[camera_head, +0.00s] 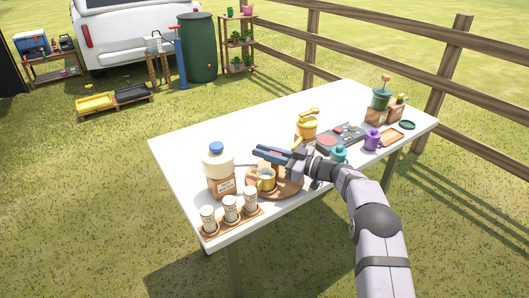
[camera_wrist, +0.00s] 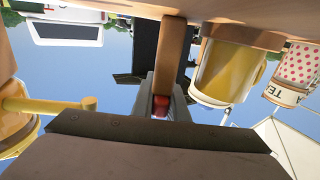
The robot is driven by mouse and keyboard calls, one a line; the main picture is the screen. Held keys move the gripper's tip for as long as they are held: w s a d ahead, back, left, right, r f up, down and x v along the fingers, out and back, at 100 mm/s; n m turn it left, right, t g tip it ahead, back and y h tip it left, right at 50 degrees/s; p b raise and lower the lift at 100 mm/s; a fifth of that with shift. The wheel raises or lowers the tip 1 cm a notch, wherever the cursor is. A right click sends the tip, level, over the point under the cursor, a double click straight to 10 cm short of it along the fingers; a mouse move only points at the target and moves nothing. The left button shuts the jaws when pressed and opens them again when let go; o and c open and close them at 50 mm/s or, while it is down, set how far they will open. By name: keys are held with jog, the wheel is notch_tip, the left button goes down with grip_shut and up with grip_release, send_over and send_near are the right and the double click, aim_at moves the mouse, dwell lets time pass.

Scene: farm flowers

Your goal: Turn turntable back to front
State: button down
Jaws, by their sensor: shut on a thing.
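The round brown wooden turntable (camera_head: 291,186) lies on the white table. A yellow mug (camera_head: 266,181) stands near its front left; it also shows in the wrist view (camera_wrist: 228,72). My gripper (camera_head: 266,152) is low over the turntable, reaching in from the right. The wrist view looks upside down, with the turntable's wood (camera_wrist: 110,9) along the top. There an upright wooden peg (camera_wrist: 172,55) on the turntable runs between my fingers, and my gripper (camera_wrist: 165,100) is shut on it. The gripper hides the peg and the turntable's back in the head view.
A white bottle with a blue cap (camera_head: 217,165) stands left of the turntable. A teal pot (camera_head: 339,154) is close to my wrist. The table's back left is clear.

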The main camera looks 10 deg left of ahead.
dwell(0.4)
jog(key=c, duration=1.7)
grip_release()
jog(key=shift+c, duration=0.2)
jog(key=shift+d, duration=0.1)
jog(key=shift+b+v, duration=0.35)
jog(key=shift+v, duration=3.25)
jog(key=shift+s, duration=0.1)
